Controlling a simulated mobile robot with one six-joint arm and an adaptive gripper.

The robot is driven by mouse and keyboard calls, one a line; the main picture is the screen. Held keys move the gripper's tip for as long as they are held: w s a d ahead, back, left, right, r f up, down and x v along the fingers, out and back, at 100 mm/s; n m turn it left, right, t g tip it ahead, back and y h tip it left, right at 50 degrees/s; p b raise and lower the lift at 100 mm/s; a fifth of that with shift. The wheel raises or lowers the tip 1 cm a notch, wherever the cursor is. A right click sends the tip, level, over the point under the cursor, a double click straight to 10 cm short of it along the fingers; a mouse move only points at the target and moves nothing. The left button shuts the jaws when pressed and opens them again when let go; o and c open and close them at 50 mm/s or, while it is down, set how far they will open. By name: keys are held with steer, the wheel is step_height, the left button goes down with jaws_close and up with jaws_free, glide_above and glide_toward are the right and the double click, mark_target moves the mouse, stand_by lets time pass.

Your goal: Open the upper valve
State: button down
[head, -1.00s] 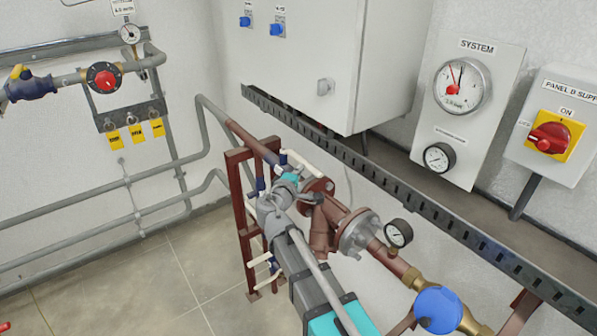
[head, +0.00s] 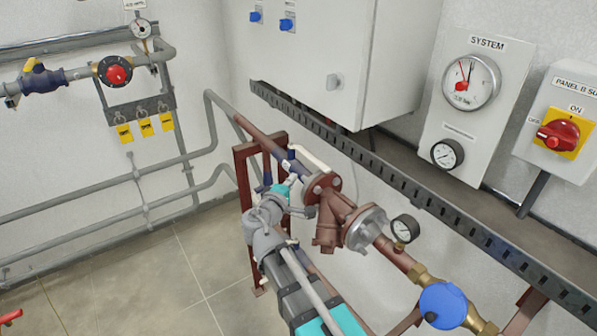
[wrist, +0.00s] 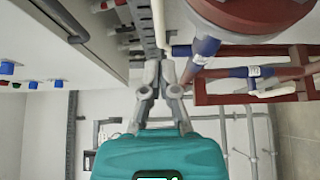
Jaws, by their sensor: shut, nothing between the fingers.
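The upper valve (head: 291,157) has a dark blue body on the sloping red-brown pipe. Its cream lever (head: 315,160) lies roughly along the pipe, pointing towards the flange. In the wrist view the blue valve body (wrist: 206,45) and cream lever (wrist: 158,18) are close ahead. My gripper (wrist: 167,64) is shut and empty, its fingertips near the lever's bent end; I cannot tell whether they touch. In the head view its teal body shows left of the flange, and its fingertips are hard to make out.
A red-brown frame (head: 243,178) stands behind my arm. A second blue valve (wrist: 238,72) with a cream lever (wrist: 281,91) is to the right in the wrist view. A flange (head: 367,228), small gauge (head: 405,228), cabinet (head: 300,55) and slotted tray (head: 375,175) border the space.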

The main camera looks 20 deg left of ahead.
steer(key=s, duration=0.3)
steer(key=s+d, duration=0.1)
steer(key=s, duration=0.1)
stand_by(0.6)
